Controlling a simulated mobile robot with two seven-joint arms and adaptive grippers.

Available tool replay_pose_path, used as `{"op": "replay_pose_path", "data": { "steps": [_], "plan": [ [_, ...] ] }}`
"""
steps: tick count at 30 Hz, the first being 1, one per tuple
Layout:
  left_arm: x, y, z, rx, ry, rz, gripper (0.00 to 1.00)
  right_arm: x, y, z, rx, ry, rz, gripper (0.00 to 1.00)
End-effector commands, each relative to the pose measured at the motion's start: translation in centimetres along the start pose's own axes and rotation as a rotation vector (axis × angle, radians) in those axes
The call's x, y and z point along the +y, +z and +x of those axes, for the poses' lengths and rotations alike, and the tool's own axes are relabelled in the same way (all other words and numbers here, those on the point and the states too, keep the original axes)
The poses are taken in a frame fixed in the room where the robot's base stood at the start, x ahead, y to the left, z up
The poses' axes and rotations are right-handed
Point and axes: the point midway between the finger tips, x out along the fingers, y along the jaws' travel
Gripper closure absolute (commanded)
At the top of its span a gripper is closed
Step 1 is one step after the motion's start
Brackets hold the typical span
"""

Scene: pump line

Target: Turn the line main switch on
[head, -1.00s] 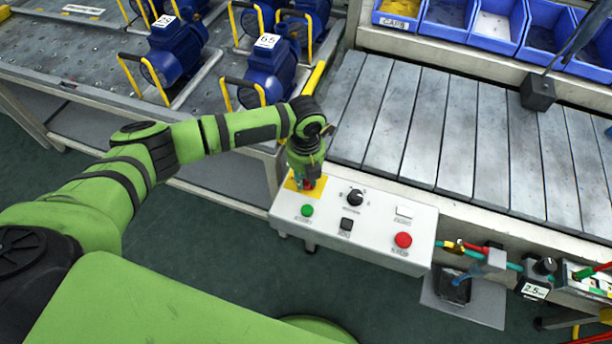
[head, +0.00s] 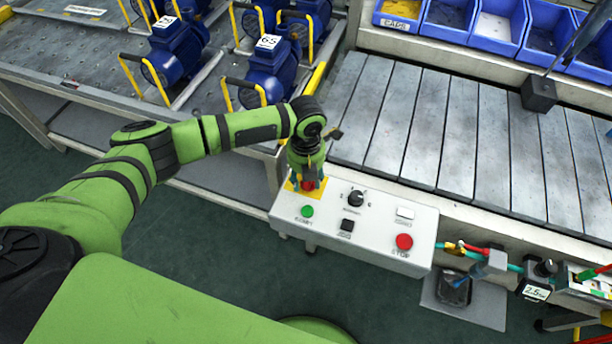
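The control box (head: 372,248) is a white panel at the front edge of the line. On its left end a red switch handle (head: 308,186) sits on a yellow plate (head: 291,188); I take it as the main switch. My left gripper (head: 308,181) points down right over this handle, with finger parts on both sides of it. The gripper hides much of the handle, so its exact angle and whether the fingers press on it cannot be told. My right gripper is not in view.
Blue pumps (head: 270,72) stand behind my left arm. The slatted conveyor (head: 430,130) is clear.

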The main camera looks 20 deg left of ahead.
Motion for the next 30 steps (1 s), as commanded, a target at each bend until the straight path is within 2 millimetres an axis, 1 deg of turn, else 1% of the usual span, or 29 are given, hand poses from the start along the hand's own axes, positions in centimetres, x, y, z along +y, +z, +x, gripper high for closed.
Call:
{"op": "replay_pose_path", "data": {
  "steps": [8, 11, 14, 21, 24, 27, 30],
  "plan": [
    [0.0, 0.0, 0.0, -0.001, 0.000, -0.002, 0.51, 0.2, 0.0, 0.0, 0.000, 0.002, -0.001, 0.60],
    [0.0, 0.1, -0.6, -0.002, 0.000, -0.002, 0.51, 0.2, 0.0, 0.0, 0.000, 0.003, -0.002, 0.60],
    [0.0, 0.1, -2.0, -0.004, 0.000, -0.002, 0.51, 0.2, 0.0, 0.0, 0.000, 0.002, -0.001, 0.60],
    [0.0, 0.1, -7.1, -0.005, -0.001, -0.001, 0.51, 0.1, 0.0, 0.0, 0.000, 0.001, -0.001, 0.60],
    [0.0, 0.1, -9.1, -0.004, -0.001, -0.001, 0.51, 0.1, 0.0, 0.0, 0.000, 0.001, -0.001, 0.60],
    [0.0, 0.1, -10.6, -0.004, 0.000, -0.001, 0.51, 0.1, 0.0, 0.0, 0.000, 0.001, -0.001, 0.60],
    [0.0, 0.0, -11.5, -0.002, -0.001, -0.001, 0.51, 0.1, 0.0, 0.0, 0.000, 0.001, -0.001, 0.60]
  ]
}}
